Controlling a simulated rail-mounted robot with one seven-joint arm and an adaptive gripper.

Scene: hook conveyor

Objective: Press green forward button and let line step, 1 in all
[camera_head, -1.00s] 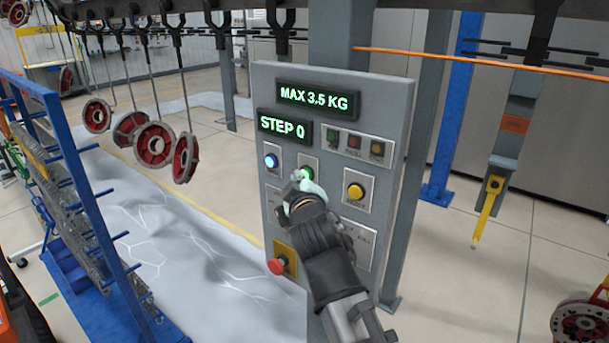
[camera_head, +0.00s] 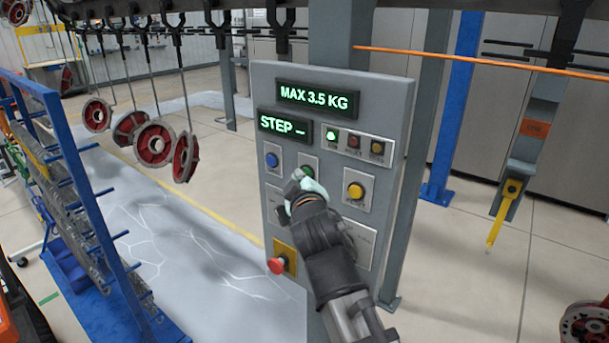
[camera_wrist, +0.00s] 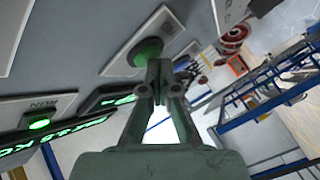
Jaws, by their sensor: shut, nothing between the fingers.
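The green button (camera_head: 306,172) sits in the middle of the grey control panel (camera_head: 385,115), between a blue button (camera_head: 272,160) and a yellow button (camera_head: 355,191). It also shows in the wrist view (camera_wrist: 146,52), close beside my fingertips. My gripper (camera_head: 298,180) is shut and empty, with its tips at or just in front of the green button; I cannot tell whether they touch it. The step display (camera_head: 284,126) reads "STEP –". The left lamp (camera_head: 331,135) in the row of three is lit green.
A red emergency button (camera_head: 277,266) is low on the panel. Red wheel-like parts (camera_head: 153,144) hang from hooks at the left. A blue rack (camera_head: 95,190) stands at the left. A yellow-ended hanging bar (camera_head: 500,215) is at the right.

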